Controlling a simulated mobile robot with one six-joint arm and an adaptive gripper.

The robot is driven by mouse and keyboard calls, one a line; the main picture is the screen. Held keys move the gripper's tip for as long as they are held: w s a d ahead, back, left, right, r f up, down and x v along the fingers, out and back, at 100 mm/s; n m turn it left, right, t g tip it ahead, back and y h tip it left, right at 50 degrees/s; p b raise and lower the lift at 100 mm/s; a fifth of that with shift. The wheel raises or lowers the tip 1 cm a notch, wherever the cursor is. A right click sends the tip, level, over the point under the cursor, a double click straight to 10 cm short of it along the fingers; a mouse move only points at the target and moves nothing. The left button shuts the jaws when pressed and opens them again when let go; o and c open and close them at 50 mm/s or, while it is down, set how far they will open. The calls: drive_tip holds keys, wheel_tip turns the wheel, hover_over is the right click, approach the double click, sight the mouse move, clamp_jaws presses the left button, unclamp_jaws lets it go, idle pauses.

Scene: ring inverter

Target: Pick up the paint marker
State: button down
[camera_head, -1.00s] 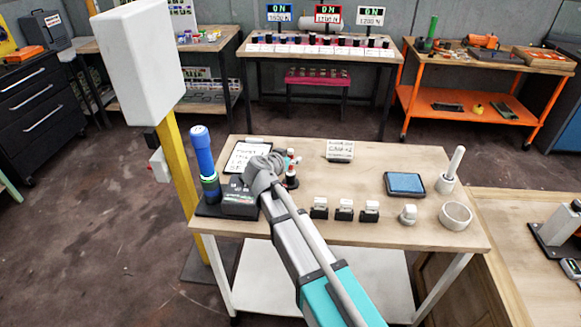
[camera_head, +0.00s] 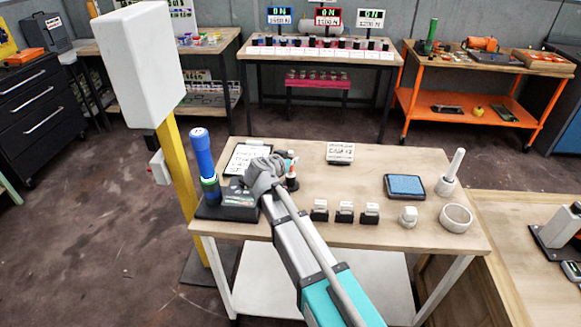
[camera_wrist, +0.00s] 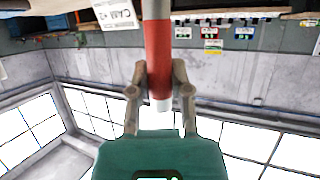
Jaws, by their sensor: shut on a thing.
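The paint marker (camera_wrist: 158,45) shows in the wrist view as a slim upright-looking stick with a red band, a grey section and a pale end. My gripper (camera_wrist: 159,75) has its two fingers shut on the red part, one on each side. In the head view my gripper (camera_head: 280,170) is over the back left of the wooden table. My wrist hides part of this area.
On the table (camera_head: 330,185) are a clipboard (camera_head: 243,157), a blue cylinder (camera_head: 202,155) on a dark device, a small card stand (camera_head: 340,152), several stamps (camera_head: 344,213), a blue pad (camera_head: 405,186) and a white bowl (camera_head: 456,216). A yellow post (camera_head: 178,180) stands at the left.

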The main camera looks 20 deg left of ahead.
sight(291, 152)
drive_tip(key=shift+r, duration=0.2)
idle(0.3)
wheel_tip(291, 152, up, 3)
drive_tip(key=p, duration=0.3)
drive_tip(key=s+d+r+p, duration=0.1)
drive_tip(key=s+r+p, duration=0.8)
drive_tip(key=s, duration=0.4)
drive_tip(key=shift+s+d+r+p, duration=0.3)
drive_tip(key=shift+s+p, duration=0.1)
drive_tip(key=shift+p, duration=0.1)
drive_tip(key=shift+s, duration=0.1)
idle(0.5)
